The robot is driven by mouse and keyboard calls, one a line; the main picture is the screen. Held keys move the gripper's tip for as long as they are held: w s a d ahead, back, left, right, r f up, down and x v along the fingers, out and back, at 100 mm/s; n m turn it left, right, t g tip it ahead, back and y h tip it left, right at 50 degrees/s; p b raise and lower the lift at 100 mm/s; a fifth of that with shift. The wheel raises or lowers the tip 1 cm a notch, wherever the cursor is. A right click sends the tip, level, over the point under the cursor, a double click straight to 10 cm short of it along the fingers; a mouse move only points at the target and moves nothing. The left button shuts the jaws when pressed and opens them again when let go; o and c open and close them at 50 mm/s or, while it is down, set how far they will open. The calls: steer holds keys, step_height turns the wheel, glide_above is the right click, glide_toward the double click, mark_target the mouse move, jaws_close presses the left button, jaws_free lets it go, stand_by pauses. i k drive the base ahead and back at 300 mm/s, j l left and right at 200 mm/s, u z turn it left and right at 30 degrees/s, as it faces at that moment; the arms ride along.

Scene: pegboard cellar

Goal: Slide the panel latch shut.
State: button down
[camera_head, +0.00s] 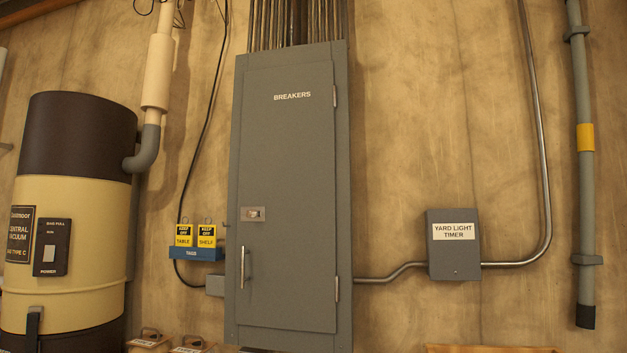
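A tall grey breaker panel (290,150) labelled BREAKERS hangs on the wall in the middle of the head view. Its door looks closed, with hinges along the right edge. A small metal latch plate (253,214) sits on the door's left side. It is too small to tell whether the latch is slid open or shut. A vertical bar handle (243,267) is below the latch. My gripper is not in view.
A cream and brown central vacuum (65,290) stands at the left. A blue rack (196,254) with two yellow tags is on the wall left of the panel. A grey timer box (453,263) and conduit are at the right. Boxes show at the bottom left.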

mark_target(253, 214)
steer(key=u, duration=1.35)
steer(key=i+j+u, duration=0.2)
steer(key=i, duration=0.5)
steer(key=i+u, duration=0.2)
steer(key=i, duration=0.5)
